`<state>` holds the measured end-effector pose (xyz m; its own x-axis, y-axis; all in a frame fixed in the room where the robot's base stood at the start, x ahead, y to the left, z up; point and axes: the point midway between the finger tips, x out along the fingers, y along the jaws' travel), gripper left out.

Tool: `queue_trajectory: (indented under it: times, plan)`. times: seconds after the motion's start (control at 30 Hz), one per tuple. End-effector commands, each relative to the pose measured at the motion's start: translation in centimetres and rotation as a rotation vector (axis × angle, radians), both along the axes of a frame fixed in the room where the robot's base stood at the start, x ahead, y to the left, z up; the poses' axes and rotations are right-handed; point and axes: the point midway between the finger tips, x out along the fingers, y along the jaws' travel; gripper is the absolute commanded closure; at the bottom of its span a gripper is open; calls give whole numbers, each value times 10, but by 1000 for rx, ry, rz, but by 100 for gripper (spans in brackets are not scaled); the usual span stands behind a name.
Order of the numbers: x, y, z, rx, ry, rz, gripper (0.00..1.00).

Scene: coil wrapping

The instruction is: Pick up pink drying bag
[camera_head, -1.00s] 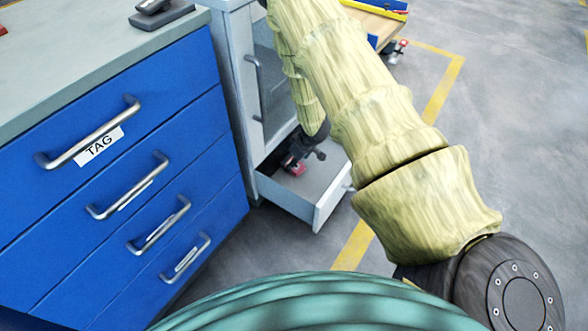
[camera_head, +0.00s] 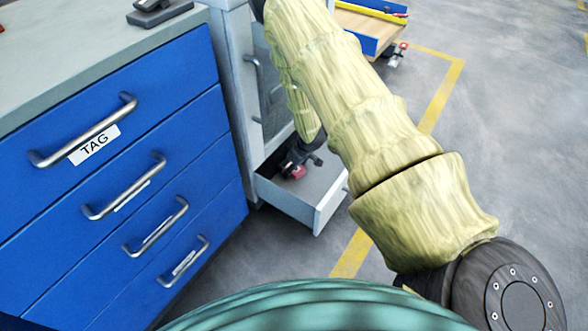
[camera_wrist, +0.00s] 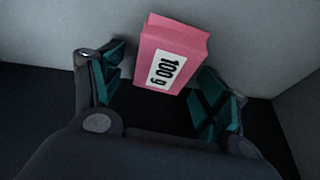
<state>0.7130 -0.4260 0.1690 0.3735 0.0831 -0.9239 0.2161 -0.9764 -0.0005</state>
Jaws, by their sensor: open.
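The pink drying bag (camera_wrist: 173,55), with a white "100 g" label, lies between and just beyond the fingertips of my gripper (camera_wrist: 158,88) in the wrist view. My gripper is open, with its teal finger pads apart on both sides of the bag and no clear grip on it. In the head view, a small part of the pink bag (camera_head: 298,173) shows inside an open drawer (camera_head: 290,202), below my dark gripper (camera_head: 300,160). My arm and gripper hide part of the drawer's inside.
The drawer belongs to a grey cabinet (camera_head: 232,70). A blue drawer cabinet (camera_head: 190,120) with a "TAG" label stands to its left. Light drawer walls (camera_wrist: 295,95) are close around my gripper. Open floor (camera_head: 510,130) lies to the right.

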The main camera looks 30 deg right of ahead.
Motion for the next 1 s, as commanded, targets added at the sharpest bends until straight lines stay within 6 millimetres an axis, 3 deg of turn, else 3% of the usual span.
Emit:
queue_trajectory:
  times: [0.57,0.83,1.0]
  plan:
    - [0,0,-3,0,0,0,26]
    - [-1,0,-3,0,1,0,75]
    - [-2,-1,-4,0,3,-1,77]
